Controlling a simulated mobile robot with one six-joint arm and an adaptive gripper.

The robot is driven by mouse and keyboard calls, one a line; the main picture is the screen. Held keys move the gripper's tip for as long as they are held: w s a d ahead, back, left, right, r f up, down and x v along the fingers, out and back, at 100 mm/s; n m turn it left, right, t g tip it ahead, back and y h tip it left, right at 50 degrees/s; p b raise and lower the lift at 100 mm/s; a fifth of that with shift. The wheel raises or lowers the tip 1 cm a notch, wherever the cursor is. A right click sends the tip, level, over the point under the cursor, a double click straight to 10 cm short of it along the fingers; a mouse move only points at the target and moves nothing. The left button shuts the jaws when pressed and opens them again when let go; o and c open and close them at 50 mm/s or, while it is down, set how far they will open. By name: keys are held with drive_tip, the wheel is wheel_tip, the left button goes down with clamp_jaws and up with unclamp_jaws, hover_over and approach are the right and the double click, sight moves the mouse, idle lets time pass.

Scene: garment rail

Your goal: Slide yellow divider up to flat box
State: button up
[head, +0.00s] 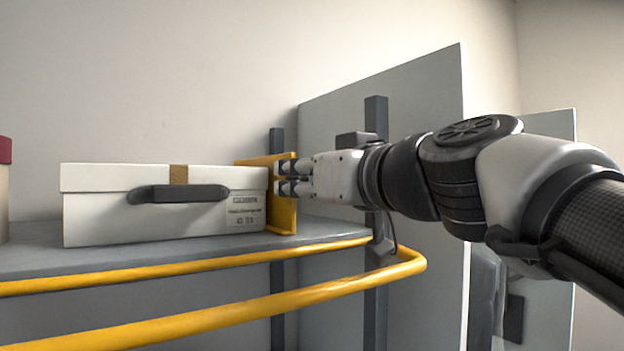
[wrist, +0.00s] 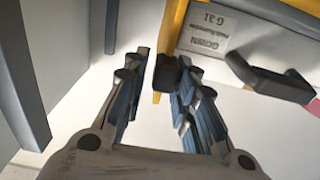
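The yellow divider (head: 283,215) stands upright on the shelf at the right end of the flat box. The flat box (head: 100,212) is white with a lid, a dark handle, a brown strip and a printed label. Divider and box look touching or nearly so; I cannot tell which. My gripper (head: 283,178) reaches in from the right, with its fingertips at the divider's right side. In the wrist view my gripper's fingers (wrist: 158,90) are apart, with a gap between them.
The grey shelf (head: 35,257) has a yellow rail (head: 240,312) curving around its front right corner. Grey posts (head: 376,125) and a grey panel (head: 420,110) stand behind my arm. A cream container with a red lid (head: 4,152) is at the far left.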

drive_tip(key=shift+o, duration=1)
drive_tip(key=shift+s+a, duration=0.1)
drive_tip(key=shift+s+d, duration=0.35)
drive_tip(key=shift+d, duration=0.05)
drive_tip(key=v, duration=1.1)
